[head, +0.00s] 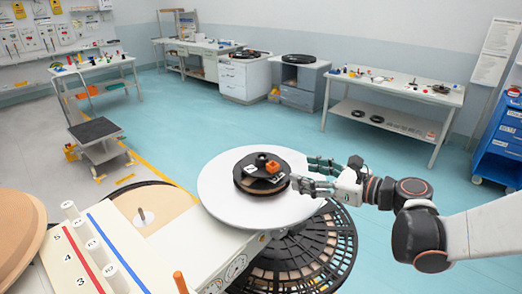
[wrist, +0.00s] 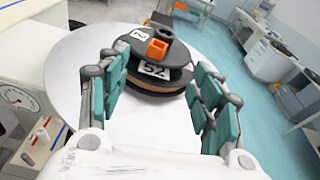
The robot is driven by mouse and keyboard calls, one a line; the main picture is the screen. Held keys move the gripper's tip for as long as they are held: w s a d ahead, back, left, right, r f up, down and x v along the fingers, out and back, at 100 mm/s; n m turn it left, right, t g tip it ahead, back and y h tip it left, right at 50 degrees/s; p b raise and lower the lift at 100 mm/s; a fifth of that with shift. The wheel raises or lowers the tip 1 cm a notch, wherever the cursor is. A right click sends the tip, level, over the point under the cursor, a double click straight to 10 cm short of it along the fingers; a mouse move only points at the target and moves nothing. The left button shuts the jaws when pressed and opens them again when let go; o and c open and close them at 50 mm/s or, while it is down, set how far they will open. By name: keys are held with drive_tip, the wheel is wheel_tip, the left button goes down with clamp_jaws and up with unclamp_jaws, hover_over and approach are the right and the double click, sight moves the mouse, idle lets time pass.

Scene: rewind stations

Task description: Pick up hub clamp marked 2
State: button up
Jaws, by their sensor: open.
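A stack of black round discs (head: 245,182) sits on a white round plate (head: 215,187). A brownish layer shows between its discs in the wrist view. On its top are an orange hollow block (head: 271,167), a dark round knob (wrist: 165,33) and white labels. The near label (wrist: 154,69) seems to read 52; the tilted one (wrist: 141,33) may read 2. I cannot tell which part is the hub clamp. My gripper (head: 304,174) is open and empty at the right side of the stack. In the wrist view its green-padded fingers (wrist: 158,78) stand apart, with the stack beyond and between them.
A white cabinet with numbered white pegs (head: 92,244) and gauges stands left of the plate. A large dark slotted reel (head: 310,250) is below the plate. A bench with small parts (head: 395,88) stands behind, and a blue cart (head: 500,140) at the right. Teal floor between is clear.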

drive_tip(key=shift+d+r+m, duration=0.1)
drive_tip(key=shift+r+m, duration=0.05)
drive_tip(key=shift+m, duration=0.25)
drive_tip(key=shift+w+a, duration=0.15)
drive_tip(key=shift+a, duration=0.05)
drive_tip(key=b, duration=0.1)
approach(258, 155)
drive_tip(key=shift+w+a+f, duration=0.15)
drive_tip(key=shift+a+f, duration=0.05)
drive_tip(key=shift+f, duration=0.4)
drive_tip(key=shift+r+b+x, duration=0.2)
drive_tip(key=shift+b+x, duration=0.05)
drive_tip(key=shift+x, duration=1.15)
drive_tip(key=shift+r+b+x, duration=0.2)
drive_tip(key=shift+x, duration=1.25)
drive_tip(key=c, duration=1.4)
